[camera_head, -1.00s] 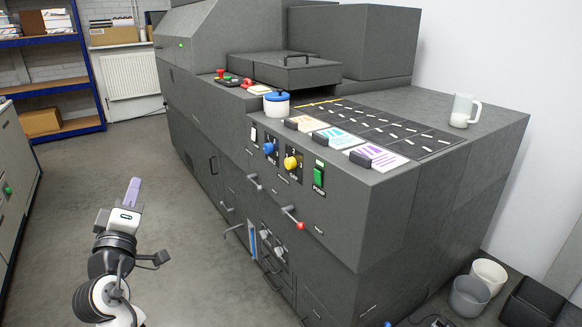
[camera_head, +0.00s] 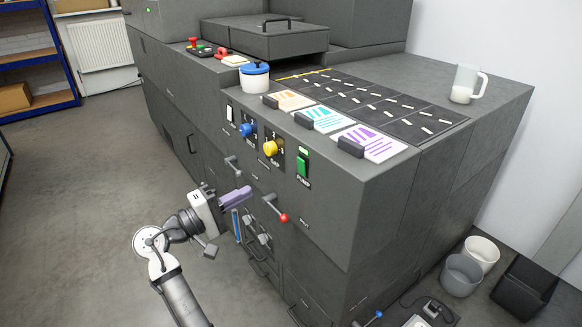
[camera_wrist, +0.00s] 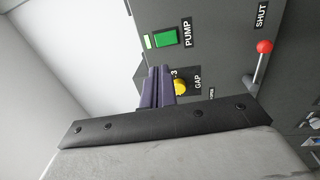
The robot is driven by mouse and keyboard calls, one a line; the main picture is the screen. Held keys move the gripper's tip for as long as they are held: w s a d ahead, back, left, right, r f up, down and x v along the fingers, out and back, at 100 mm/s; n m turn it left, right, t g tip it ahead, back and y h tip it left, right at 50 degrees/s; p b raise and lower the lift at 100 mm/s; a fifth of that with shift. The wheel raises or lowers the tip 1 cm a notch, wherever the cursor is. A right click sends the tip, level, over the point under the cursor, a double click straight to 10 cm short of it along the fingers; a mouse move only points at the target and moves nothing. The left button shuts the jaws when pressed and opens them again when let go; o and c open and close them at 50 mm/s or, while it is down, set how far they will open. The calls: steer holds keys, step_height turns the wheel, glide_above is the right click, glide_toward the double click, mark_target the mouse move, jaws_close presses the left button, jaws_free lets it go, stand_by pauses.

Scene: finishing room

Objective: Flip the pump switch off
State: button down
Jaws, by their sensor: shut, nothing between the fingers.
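The pump switch (camera_head: 303,164) is a green rocker on the front panel of the grey machine, above the label PUMP. In the wrist view the green switch (camera_wrist: 166,38) lies beyond my fingertips, with a small pale lit strip beside it. My gripper (camera_head: 247,191) is in front of the panel, to the left of and lower than the switch and apart from it. In the wrist view its purple fingers (camera_wrist: 158,70) are together with nothing between them, partly covering the yellow gap knob (camera_wrist: 180,86).
A yellow knob (camera_head: 270,148), a blue knob (camera_head: 246,130) and a white switch (camera_head: 230,115) sit left of the pump switch. A red-tipped lever (camera_head: 283,217) sticks out below it. Cards and a blue-lidded pot (camera_head: 255,77) stand on top. Floor at left is clear.

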mark_target(300, 163)
steer(key=p+x, duration=0.3)
steer(key=x, duration=1.1)
steer(key=shift+w, duration=0.1)
steer(key=shift+w+d+r, duration=0.1)
steer(key=shift+d+r, duration=0.1)
steer(key=shift+a, duration=0.15)
